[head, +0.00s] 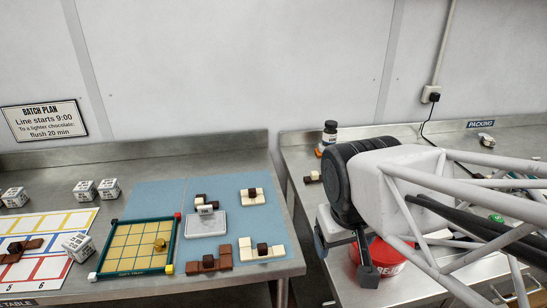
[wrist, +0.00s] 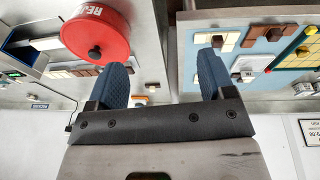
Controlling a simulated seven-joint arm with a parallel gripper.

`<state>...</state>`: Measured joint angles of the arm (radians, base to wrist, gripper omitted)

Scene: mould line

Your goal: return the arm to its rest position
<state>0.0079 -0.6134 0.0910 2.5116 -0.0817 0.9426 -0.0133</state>
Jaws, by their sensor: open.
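My gripper (head: 344,258) hangs from my white-framed arm at the right of the head view. In the wrist view its two blue finger pads (wrist: 163,66) stand wide apart with nothing between them. It is over the gap between the left table (head: 287,262) and the right table (head: 303,188), beside a red round bin (head: 388,262) with partly hidden white lettering. The bin also shows at the upper left of the wrist view (wrist: 108,32). My arm and gripper hide part of the right table.
White cubes lie farther left. A dark bottle (head: 329,133) and a small block piece (head: 313,177) stand on the right table.

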